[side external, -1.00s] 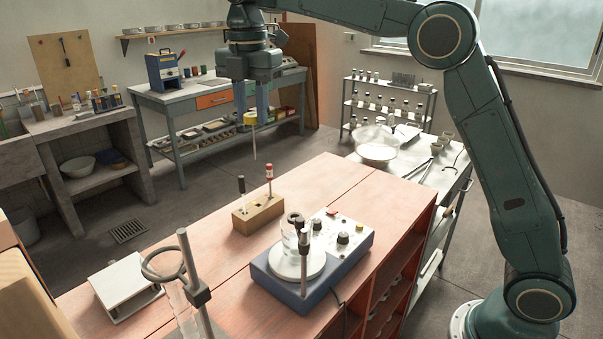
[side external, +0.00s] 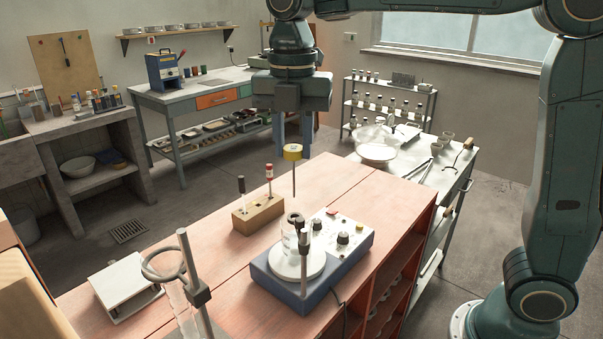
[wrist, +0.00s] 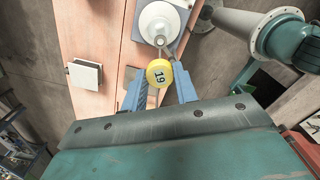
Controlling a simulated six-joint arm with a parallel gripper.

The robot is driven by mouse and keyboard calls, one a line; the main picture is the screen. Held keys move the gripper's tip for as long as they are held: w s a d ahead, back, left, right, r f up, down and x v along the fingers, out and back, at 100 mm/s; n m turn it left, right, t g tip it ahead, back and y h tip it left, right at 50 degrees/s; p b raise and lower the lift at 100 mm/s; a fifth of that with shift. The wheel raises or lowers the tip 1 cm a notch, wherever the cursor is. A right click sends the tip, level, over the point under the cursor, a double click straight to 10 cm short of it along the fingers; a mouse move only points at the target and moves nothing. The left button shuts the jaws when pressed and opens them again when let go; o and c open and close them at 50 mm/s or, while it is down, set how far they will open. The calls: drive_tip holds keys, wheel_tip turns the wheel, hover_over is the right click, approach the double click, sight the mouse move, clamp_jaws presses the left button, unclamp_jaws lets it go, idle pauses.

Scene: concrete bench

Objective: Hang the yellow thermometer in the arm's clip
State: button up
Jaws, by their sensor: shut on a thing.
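My gripper (side external: 292,148) is shut on the yellow thermometer (side external: 293,152) and holds it upright above the bench, its thin stem hanging down. In the wrist view the thermometer's round yellow head (wrist: 159,73), marked 19, sits between the blue fingers. The arm's clip (side external: 294,218) is a dark ring-like piece over a clear beaker (side external: 289,238) on the blue stirrer hotplate (side external: 300,289). The thermometer is above and behind the clip in the side view, apart from it.
A wooden block (side external: 258,213) holding a red-topped stick and a dark stick stands left of the hotplate. A ring stand (side external: 193,275) is at the front.

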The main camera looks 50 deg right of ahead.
drive_tip(key=shift+f, duration=0.25)
drive_tip(key=shift+f, duration=1.35)
drive_tip(key=shift+f, duration=4.15)
idle(0.3)
drive_tip(key=o, duration=1)
drive_tip(key=shift+o, duration=0.5)
drive_tip(key=o, duration=0.3)
drive_tip(key=shift+r, duration=0.15)
